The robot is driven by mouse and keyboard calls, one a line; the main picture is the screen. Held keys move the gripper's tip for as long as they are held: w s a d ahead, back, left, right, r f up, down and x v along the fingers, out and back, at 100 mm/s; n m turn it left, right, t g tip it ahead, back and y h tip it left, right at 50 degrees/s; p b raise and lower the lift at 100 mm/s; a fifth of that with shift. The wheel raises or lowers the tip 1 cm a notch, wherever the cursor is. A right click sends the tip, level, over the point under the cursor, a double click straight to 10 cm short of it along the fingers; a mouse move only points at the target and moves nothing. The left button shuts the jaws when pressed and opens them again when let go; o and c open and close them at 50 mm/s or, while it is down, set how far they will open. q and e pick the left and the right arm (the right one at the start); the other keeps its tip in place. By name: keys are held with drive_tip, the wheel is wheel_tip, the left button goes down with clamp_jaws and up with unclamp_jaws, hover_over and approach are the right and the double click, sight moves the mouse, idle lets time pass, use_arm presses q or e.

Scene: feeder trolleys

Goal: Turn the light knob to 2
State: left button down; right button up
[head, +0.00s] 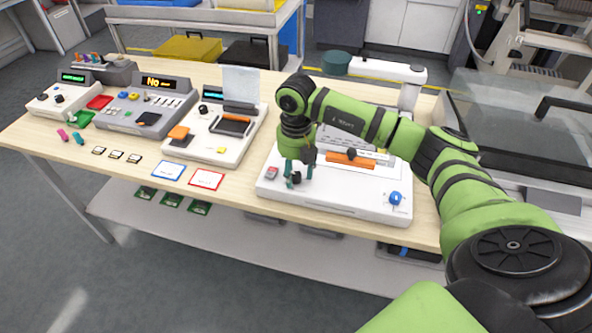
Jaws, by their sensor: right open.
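A white device (345,206) stands on the table under my right arm. A small dark knob (296,178) sits at its front left, beside a red button (271,172). A blue knob (395,198) sits at its front right corner. I cannot read markings around either knob, or tell which is the light knob. My right gripper (293,182) points down over the dark knob, fingers open and around or just beside it. Whether they touch it cannot be told. My left gripper is not in view.
A white lamp head (388,69) on a post stands behind the device. An orange bar (350,159) lies across it. Other devices, including a printer-like one (215,134), stand to the left. Framed cards (206,179) lie near the front edge. A glass-lidded machine (520,125) is at the right.

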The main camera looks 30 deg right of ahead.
sight(296, 174)
wheel_tip(296, 174, up, 12)
idle(0.4)
drive_tip(key=shift+f, duration=0.1)
